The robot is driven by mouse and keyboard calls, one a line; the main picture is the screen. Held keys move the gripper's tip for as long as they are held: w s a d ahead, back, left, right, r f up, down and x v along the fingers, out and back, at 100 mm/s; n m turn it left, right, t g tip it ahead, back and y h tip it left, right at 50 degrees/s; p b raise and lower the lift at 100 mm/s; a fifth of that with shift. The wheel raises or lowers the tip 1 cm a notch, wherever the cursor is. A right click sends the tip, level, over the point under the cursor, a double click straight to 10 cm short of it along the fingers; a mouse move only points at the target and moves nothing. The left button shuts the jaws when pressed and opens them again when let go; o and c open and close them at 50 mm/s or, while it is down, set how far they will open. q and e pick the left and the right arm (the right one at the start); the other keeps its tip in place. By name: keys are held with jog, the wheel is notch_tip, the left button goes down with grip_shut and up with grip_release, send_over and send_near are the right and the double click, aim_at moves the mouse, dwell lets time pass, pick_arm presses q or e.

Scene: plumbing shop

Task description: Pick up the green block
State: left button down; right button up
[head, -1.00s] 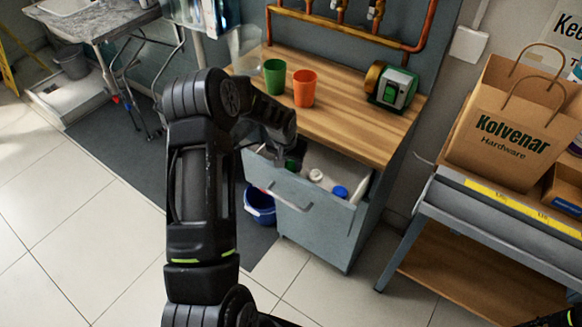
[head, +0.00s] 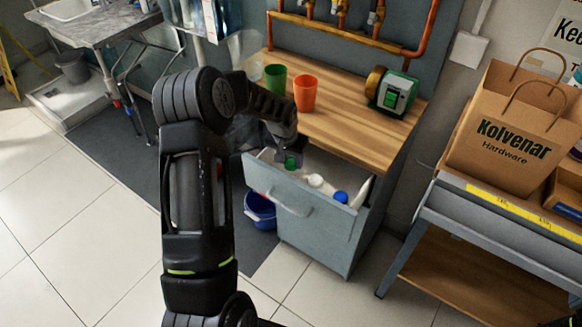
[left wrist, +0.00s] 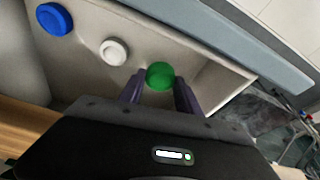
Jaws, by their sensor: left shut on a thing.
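The green block (head: 290,162) shows as a small round green top at the left end of the open drawer (head: 300,207). In the left wrist view the green block (left wrist: 160,75) sits between the two fingers of my left gripper (left wrist: 159,92). My left gripper (head: 283,157) is shut on it from above, at the drawer's opening. The lower part of the block is hidden. My right gripper does not show.
A white-capped thing (head: 315,180) and a blue-capped thing (head: 340,197) stand in the same drawer. A green cup (head: 275,78) and an orange cup (head: 304,92) stand on the wooden top (head: 345,133). A blue bucket (head: 260,208) is beside the cabinet.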

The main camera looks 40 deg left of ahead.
aim_at(292, 163)
pick_arm(q)
notch_tip(292, 163, up, 6)
jog(key=shift+r, duration=0.1)
jog(key=shift+d, duration=0.15)
dwell(0.5)
